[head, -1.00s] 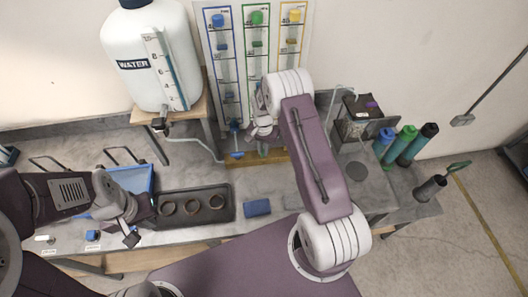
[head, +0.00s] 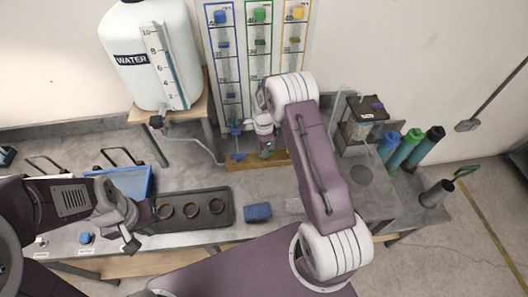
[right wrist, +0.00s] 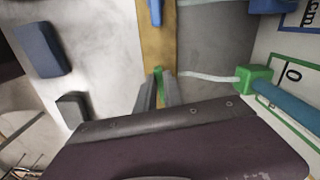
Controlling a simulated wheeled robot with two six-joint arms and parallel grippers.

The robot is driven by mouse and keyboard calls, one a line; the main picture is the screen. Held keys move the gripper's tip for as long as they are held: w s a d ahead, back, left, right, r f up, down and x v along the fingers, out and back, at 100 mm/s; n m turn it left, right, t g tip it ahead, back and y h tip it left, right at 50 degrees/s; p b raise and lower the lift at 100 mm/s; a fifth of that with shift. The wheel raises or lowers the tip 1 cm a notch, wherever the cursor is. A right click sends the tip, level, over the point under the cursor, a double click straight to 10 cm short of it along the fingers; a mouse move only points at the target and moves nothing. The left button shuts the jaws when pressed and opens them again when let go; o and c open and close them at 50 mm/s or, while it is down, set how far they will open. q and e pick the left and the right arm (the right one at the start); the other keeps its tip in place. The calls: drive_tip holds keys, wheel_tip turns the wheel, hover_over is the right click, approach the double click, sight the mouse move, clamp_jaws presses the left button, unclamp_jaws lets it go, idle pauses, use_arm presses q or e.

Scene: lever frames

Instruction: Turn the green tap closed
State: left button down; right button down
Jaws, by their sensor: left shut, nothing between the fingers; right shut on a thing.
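The green tap shows as a thin green handle (right wrist: 159,73) on the wooden strip in the right wrist view. My right gripper (right wrist: 158,88) is shut on it, with one finger on each side. In the head view my right gripper (head: 267,150) is at the wooden strip below the green-framed column, and the tap is mostly hidden there. My left gripper (head: 132,244) is shut and empty beside the dark tray, far from the tap.
A blue tap (head: 237,156) is close to the left of my right gripper on the wooden strip (head: 240,165). The column board (head: 258,55) stands behind. A water tank (head: 150,60), a dark tray with rings (head: 225,218) and a blue block (head: 257,212) are nearby.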

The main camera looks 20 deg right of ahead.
drive_tip(key=shift+w+m, duration=0.15)
drive_tip(key=shift+m, duration=0.65)
drive_tip(key=shift+r, duration=0.1)
drive_tip(key=c, duration=1.5)
unclamp_jaws()
drive_tip(key=shift+o, duration=0.2)
wheel_tip(320, 180, up, 9)
drive_tip(key=b, duration=0.2)
